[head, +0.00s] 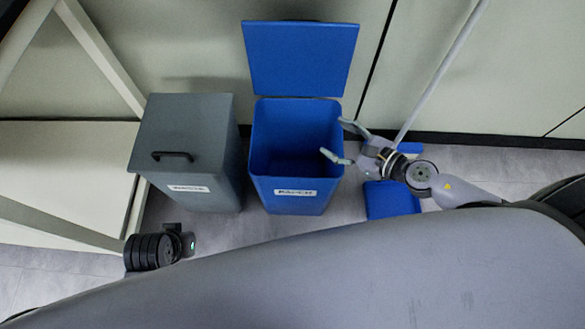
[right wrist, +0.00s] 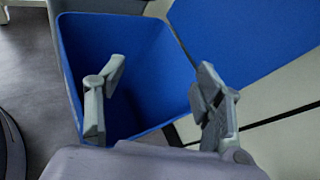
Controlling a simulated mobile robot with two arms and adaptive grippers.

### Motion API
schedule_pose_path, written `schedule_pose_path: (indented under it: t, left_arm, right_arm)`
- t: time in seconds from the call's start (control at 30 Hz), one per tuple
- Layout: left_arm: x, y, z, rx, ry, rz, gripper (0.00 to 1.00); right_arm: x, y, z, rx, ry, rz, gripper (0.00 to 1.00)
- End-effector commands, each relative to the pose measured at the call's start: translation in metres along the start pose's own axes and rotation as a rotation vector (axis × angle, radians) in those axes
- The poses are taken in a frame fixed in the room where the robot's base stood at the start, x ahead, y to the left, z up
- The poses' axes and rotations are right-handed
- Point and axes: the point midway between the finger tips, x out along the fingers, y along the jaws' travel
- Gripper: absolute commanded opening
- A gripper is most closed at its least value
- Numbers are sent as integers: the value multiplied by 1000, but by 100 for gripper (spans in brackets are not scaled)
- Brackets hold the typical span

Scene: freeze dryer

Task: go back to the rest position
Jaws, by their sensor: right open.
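My right gripper (head: 333,137) is open and empty at the right rim of the open blue bin (head: 297,150). Its two fingers are spread apart, and the lower fingertip reaches over the bin's opening. In the right wrist view the gripper (right wrist: 162,64) is in front of the same blue bin (right wrist: 145,75), with the bin's opening showing between and behind the fingers. The bin's blue lid (head: 300,58) stands raised against the wall. No fingers of my left gripper show in either view.
A grey bin (head: 187,125) with a closed, handled lid stands left of the blue bin. A blue dustpan-like piece (head: 392,203) lies on the floor beneath my right arm, near a pale pole (head: 440,70). A white-framed table (head: 70,175) is at the left. Grey floor shows at the right.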

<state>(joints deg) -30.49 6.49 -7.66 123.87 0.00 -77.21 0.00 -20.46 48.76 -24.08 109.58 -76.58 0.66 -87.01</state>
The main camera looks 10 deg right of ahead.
Motion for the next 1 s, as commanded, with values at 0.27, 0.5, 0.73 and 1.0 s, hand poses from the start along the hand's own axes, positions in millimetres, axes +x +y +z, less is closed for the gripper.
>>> schedule_pose_path:
  t: [0.27,0.5,0.73,1.0]
  left_arm:
    - [0,0,0,0,0,0,0]
    - [0,0,0,0,0,0,0]
    - [0,0,0,0,0,0,0]
    - [0,0,0,0,0,0,0]
  right_arm:
    - [-8,0,-1,-2,3,-1,62]
    - [-8,-1,-1,-2,3,-1,62]
    - [-7,-3,2,36,-5,-20,62]
    - [-15,-59,9,1145,-207,-486,62]
